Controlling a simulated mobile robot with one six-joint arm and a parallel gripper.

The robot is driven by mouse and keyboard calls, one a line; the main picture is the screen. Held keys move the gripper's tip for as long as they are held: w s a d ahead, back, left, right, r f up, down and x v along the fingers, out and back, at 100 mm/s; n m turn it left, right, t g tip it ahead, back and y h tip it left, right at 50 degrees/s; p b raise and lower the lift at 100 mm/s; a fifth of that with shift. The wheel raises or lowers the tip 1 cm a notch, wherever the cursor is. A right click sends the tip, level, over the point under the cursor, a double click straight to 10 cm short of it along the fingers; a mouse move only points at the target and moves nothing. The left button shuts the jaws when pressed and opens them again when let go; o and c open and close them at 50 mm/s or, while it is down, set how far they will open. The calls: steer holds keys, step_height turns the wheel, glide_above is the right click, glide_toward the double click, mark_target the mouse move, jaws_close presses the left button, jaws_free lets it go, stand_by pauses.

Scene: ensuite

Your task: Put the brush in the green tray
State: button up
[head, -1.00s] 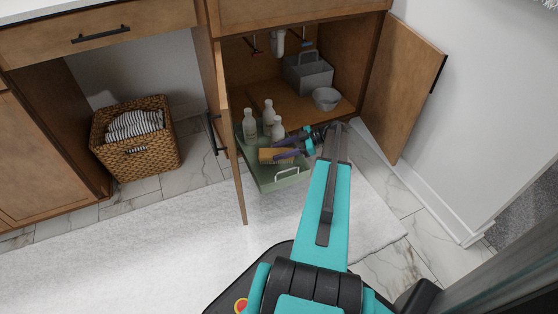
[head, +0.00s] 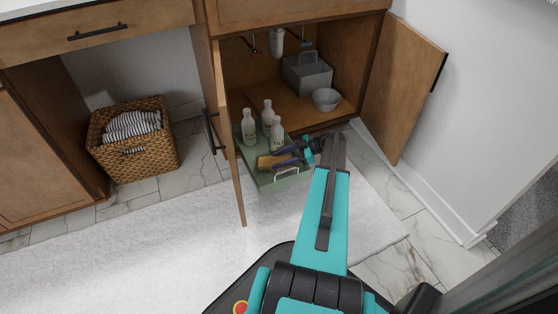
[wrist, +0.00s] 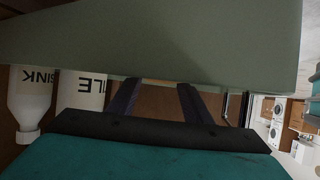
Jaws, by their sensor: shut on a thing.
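The green tray (head: 283,183) sticks out from the front of the open cabinet under the sink. The wooden brush (head: 266,162) is low inside the tray, near its front wall. My gripper (head: 285,157) reaches into the tray from the right, its dark fingers shut on the brush. In the wrist view, the tray wall (wrist: 160,40) fills the top and hides my fingertips (wrist: 158,86) and most of the brush. I cannot tell whether the brush touches the tray floor.
Several white bottles (head: 249,127) stand in the tray behind the brush. A grey caddy (head: 308,77) and a grey bowl (head: 326,99) stand on the cabinet floor. Open doors (head: 405,90) flank the cabinet. A wicker basket (head: 135,142) is at left; a white rug (head: 150,245) lies in front.

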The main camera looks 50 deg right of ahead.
steer(key=shift+f, duration=0.1)
steer(key=o, duration=1.1)
steer(key=shift+s+d+r+p, duration=0.3)
steer(key=shift+d+r, duration=0.1)
steer(key=shift+r, duration=0.05)
steer(key=p+v, duration=0.4)
steer(key=v, duration=0.6)
steer(key=shift+s+d+r, duration=0.1)
steer(key=shift+s+d, duration=0.2)
steer(key=shift+s, duration=0.05)
